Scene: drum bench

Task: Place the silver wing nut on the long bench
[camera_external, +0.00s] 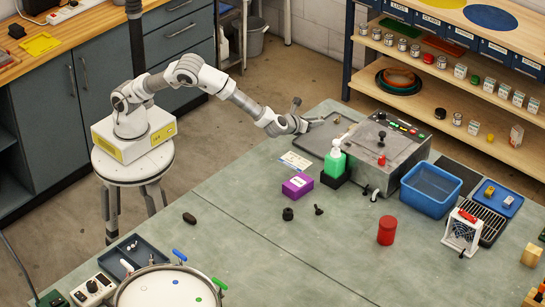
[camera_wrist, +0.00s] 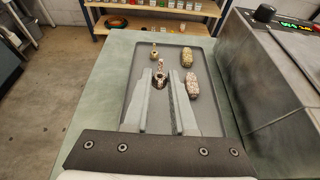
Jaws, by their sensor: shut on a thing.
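My gripper (camera_wrist: 161,76) is low over a dark grey tray (camera_wrist: 205,120) in the wrist view. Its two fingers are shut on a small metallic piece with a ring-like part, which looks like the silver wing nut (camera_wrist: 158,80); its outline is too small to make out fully. In the external view my gripper (camera_external: 308,124) is above the same tray at the far end of the long bench (camera_external: 235,225), and the held piece cannot be made out. A small brass-coloured piece (camera_wrist: 154,52) and two speckled lumps (camera_wrist: 189,57) lie on the tray.
A grey machine (camera_external: 385,157) stands right of the tray. A green bottle (camera_external: 334,160), purple box (camera_external: 297,186), blue bin (camera_external: 430,189) and red cylinder (camera_external: 387,231) stand on the bench. Two small dark parts (camera_external: 288,214) lie mid-bench. The bench's left-centre is mostly clear.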

